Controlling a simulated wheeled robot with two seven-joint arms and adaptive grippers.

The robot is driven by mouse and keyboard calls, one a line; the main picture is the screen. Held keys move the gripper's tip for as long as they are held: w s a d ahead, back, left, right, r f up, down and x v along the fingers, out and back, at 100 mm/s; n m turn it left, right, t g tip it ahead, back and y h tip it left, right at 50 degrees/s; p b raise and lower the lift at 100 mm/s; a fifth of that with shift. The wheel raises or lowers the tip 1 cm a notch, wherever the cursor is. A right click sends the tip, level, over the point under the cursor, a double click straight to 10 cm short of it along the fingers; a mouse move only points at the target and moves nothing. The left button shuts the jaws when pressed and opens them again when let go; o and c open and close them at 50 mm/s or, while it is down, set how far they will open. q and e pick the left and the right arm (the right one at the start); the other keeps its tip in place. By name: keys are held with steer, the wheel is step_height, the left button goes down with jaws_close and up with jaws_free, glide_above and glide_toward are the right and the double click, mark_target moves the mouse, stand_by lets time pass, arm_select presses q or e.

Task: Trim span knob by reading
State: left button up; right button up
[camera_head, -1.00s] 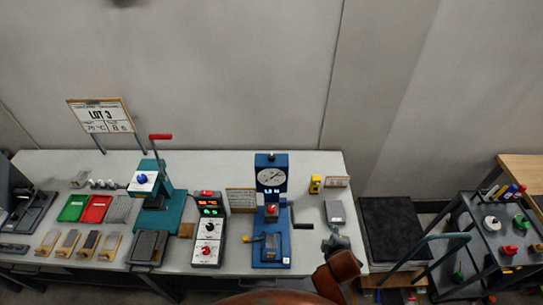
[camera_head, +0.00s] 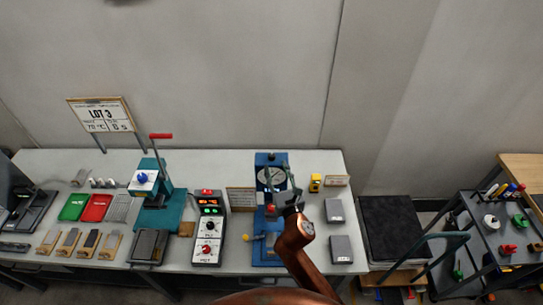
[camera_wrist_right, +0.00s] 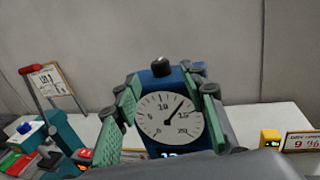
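The blue gauge stand (camera_head: 264,160) has a round white dial (camera_head: 271,179) and a small dark knob on its top (camera_head: 270,155). In the right wrist view the dial (camera_wrist_right: 168,117) fills the middle; its needle points between 10 and 15. The dark knob (camera_wrist_right: 160,67) stands above it. A digital readout (camera_wrist_right: 172,154) below the dial is mostly hidden. My right gripper (camera_head: 279,178) is in front of the dial. Its green-padded fingers (camera_wrist_right: 168,92) are open, one on each side of the dial in the picture, with nothing between the pads. My left gripper is not in view.
A control box (camera_head: 209,229) with lit displays and knobs stands left of the gauge. A teal press (camera_head: 165,205) with a red-tipped lever is further left. Grey blocks (camera_head: 340,249), a yellow device (camera_head: 315,183) and a number card (camera_wrist_right: 303,142) are at the right.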

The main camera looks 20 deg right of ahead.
mark_target(273, 159)
steer(key=w, duration=0.7)
steer(key=shift+w+p, duration=0.15)
steer(key=shift+p, duration=0.2)
steer(key=shift+c, duration=0.7)
jaws_close()
